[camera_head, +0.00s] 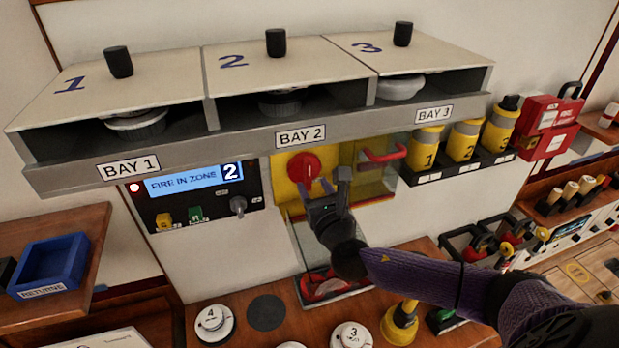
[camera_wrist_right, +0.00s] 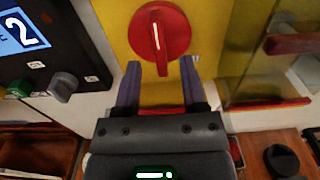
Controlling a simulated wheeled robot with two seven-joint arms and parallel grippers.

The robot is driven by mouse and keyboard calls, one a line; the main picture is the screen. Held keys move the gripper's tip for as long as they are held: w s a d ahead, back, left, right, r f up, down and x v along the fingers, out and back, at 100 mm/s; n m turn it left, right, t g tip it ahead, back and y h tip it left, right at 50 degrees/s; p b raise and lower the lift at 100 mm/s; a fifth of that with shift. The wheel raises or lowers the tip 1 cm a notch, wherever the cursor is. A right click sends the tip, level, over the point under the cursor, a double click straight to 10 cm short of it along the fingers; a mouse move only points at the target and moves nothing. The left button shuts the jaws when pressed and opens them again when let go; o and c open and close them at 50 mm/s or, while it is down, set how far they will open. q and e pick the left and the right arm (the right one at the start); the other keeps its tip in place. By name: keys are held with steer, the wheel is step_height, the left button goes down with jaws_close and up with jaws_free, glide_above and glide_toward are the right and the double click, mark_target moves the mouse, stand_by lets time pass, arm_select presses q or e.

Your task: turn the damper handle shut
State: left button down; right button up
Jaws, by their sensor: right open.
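A round red handle (camera_head: 303,167) with a raised grip sits on a yellow panel (camera_head: 284,192) under the BAY 2 label. In the right wrist view the handle (camera_wrist_right: 159,31) has a white line on its grip, which stands nearly upright. My right gripper (camera_head: 322,186) is open and empty in front of the panel, just below the handle. My left gripper is not in view.
A red bar handle (camera_head: 383,153) on a clear cover is right of the knob. A control box (camera_head: 195,195) reading "FIRE IN ZONE 2" is to the left. The grey bay shelf (camera_head: 230,148) overhangs above. Yellow cylinders (camera_head: 463,140) stand at right; white detectors (camera_head: 213,324) sit below.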

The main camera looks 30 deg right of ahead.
steer(key=shift+x, duration=1.4)
steer(key=shift+c, duration=0.3)
jaws_close()
